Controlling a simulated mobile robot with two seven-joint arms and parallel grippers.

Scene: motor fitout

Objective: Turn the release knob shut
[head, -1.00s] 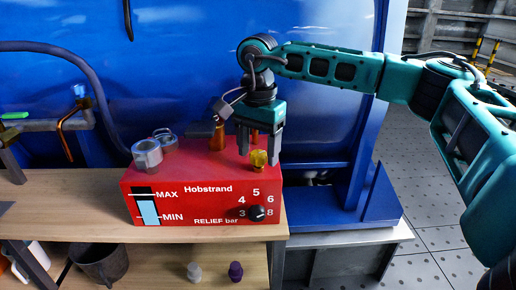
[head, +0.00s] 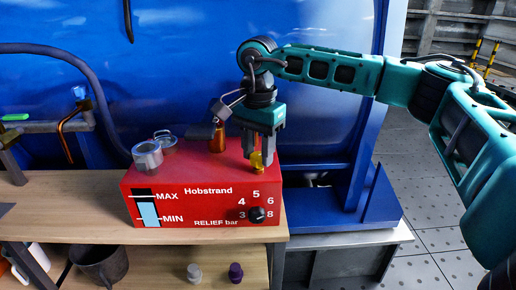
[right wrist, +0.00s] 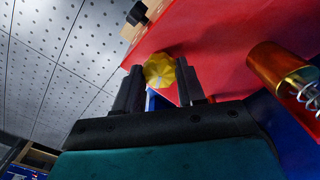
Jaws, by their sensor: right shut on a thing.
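The yellow faceted knob (head: 257,161), which I take as the release knob, stands on top of the red Hobstrand box (head: 170,193) near its front right. My right gripper (head: 262,152) comes down from above and is shut on the knob, hiding part of it. In the right wrist view the knob (right wrist: 160,70) sits between the two dark fingers. I cannot tell the knob's turn position. A black dial (head: 257,214) is on the box front, under the numbers. My left gripper is not in view.
A copper cylinder (head: 217,138) stands on the box behind the knob, with a spring visible beside it in the wrist view. A grey metal cap (head: 147,155) is at the box's left. The wooden bench (head: 70,205) is clear left of the box. A blue wall (head: 190,60) rises behind.

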